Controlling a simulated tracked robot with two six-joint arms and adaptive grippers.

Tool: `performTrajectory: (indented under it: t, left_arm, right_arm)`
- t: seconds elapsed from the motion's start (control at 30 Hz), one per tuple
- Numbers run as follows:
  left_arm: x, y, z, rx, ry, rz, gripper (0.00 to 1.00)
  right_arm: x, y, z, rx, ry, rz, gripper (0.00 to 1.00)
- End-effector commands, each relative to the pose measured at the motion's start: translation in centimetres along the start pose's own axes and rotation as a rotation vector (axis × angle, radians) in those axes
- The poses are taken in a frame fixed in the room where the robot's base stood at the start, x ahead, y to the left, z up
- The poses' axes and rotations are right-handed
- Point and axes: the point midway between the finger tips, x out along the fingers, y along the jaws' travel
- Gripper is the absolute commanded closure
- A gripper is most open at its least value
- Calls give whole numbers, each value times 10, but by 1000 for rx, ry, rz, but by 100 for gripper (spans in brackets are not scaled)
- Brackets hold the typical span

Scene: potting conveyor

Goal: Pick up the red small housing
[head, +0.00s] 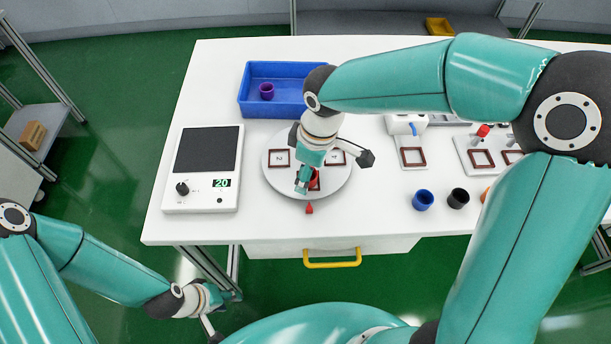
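A red piece (315,181), probably the red small housing, shows in part on the white round plate (283,188), in the square frame nearest me. My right gripper (306,184) reaches down over it from above and hides much of it. I cannot tell whether the fingers touch it or are shut on it. My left gripper (210,328) is low at the lower left, off the table and far from the red piece. Only part of it shows, and its finger opening cannot be made out.
A blue bin (248,94) holds a purple housing (267,91). A scale (187,208) reading 20 stands left of the plate. Blue (423,200) and black (458,198) housings stand to the right, with an orange one partly hidden by my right arm. A red pointer (309,208) is at the plate's front.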

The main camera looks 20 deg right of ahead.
Motion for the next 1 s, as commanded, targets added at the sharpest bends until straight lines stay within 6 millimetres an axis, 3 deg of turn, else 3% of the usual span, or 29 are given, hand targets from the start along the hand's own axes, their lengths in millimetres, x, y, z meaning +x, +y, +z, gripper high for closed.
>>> performTrajectory:
  t: [0.1, 0.4, 0.77, 1.0]
  left_arm:
    - [0, 0, 0, 0, 0, 0, 60]
    - [0, 0, 0, 0, 0, 0, 60]
    - [0, 0, 0, 0, 0, 0, 60]
    - [-1, 0, 0, 0, 0, 0, 60]
  right_arm:
    - [0, 0, 0, 0, 0, 0, 31]
    - [0, 0, 0, -1, 0, 0, 77]
    - [-2, 0, -1, -1, 1, 1, 78]
    - [-19, 0, -4, -2, 4, 4, 78]
